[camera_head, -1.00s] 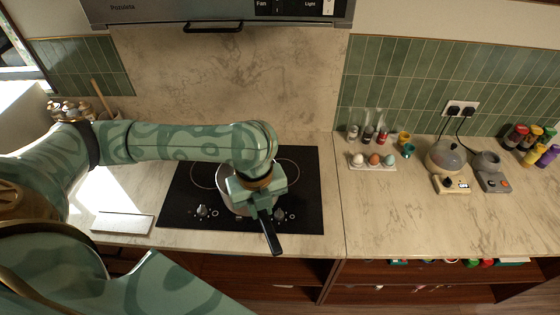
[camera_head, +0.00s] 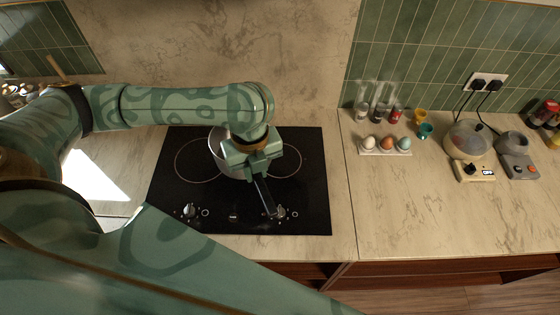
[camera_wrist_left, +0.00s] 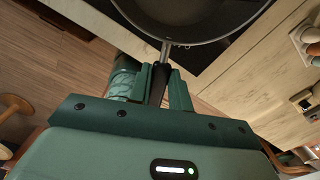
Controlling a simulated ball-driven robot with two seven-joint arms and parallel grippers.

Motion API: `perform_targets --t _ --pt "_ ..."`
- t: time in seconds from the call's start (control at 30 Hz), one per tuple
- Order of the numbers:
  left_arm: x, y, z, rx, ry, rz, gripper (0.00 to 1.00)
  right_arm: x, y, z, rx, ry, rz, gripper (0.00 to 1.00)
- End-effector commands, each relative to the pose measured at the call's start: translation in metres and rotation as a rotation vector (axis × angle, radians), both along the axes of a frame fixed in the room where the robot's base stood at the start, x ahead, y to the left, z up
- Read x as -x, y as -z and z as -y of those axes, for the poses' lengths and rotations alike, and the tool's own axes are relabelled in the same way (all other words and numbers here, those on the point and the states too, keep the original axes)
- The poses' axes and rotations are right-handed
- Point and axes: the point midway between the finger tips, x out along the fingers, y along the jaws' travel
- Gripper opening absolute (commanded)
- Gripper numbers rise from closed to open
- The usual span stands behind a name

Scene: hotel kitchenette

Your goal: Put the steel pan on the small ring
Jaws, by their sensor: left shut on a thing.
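The steel pan (camera_head: 222,152) is over the black hob, between its two rings, covering the right part of the larger left ring (camera_head: 176,160). Its black handle (camera_head: 265,196) points towards the front edge of the hob. The small ring (camera_head: 301,160) is on the right side of the hob, partly hidden by my gripper. My left gripper (camera_head: 259,172) is shut on the pan's handle. The left wrist view shows the fingers (camera_wrist_left: 162,84) on both sides of the handle, with the pan (camera_wrist_left: 195,22) beyond them. I cannot tell whether the pan touches the hob. My right gripper is not in view.
Control knobs (camera_head: 189,210) line the hob's front. To the right are an egg holder (camera_head: 385,148) with eggs, spice jars (camera_head: 379,112), small cups (camera_head: 425,131) and two appliances (camera_head: 468,140). The counter (camera_head: 400,215) right of the hob is clear in front.

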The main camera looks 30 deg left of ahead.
Motion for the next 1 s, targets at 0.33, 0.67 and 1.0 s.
perform_targets --t 0.33,0.67,1.0 --pt "-0.006 0.038 0.001 -0.007 0.000 0.005 0.00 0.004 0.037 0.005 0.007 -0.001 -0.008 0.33" --pt "-0.075 0.070 0.026 -0.006 -0.003 0.004 0.00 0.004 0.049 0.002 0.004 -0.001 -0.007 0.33" --pt "-0.124 0.123 0.043 -0.007 0.000 0.003 0.00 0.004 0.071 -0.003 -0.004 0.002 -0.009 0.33"
